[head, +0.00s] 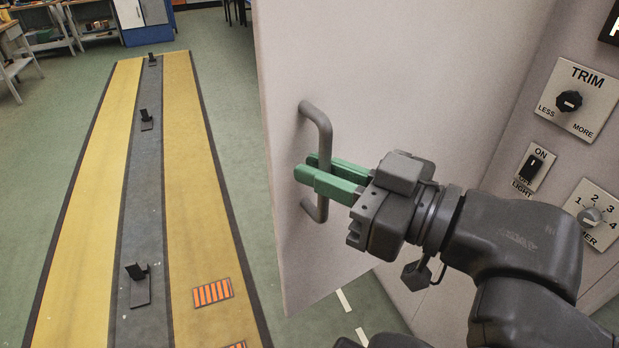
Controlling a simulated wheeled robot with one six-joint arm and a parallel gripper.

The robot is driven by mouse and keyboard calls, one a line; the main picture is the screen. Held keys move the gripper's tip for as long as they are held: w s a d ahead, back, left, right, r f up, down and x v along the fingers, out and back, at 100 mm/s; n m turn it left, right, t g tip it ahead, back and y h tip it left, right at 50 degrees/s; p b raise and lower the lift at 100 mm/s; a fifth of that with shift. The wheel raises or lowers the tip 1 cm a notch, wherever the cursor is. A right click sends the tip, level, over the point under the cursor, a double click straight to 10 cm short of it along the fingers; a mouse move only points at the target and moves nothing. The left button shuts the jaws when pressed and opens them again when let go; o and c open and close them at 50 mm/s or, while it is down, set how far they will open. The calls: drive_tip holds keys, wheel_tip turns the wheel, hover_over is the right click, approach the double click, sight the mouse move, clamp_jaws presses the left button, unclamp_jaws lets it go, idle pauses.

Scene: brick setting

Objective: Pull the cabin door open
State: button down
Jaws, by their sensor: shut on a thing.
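The cabin door (370,60) is a large pale grey panel in the middle of the head view. It stands at an angle to the control panel wall on the right, so it looks swung partly open. A grey D-shaped handle (327,128) is fixed upright near its left edge. My gripper (316,175) has green fingers and reaches in from the right. The fingers are shut on the handle's upright bar, one on each side. The bar's middle is hidden behind the fingers. The door's hinge side is partly hidden by my arm.
The control panel (545,130) on the right carries a TRIM knob (569,102), an ON switch (532,166) and a numbered dial (592,216). A yellow and grey floor strip (85,220) with black brackets (139,285) lies left of the door. Green floor (225,60) there is open.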

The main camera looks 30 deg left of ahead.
drive_tip(key=shift+s+d+r+g, duration=0.2)
drive_tip(key=shift+d+g, duration=0.2)
drive_tip(key=shift+d, duration=0.15)
drive_tip(key=c, duration=1.8)
unclamp_jaws()
drive_tip(key=shift+c, duration=0.2)
drive_tip(key=shift+f, duration=0.15)
drive_tip(key=shift+d, duration=0.15)
drive_tip(key=d+b, duration=0.1)
drive_tip(key=d, duration=1.2)
drive_tip(key=shift+d, duration=0.25)
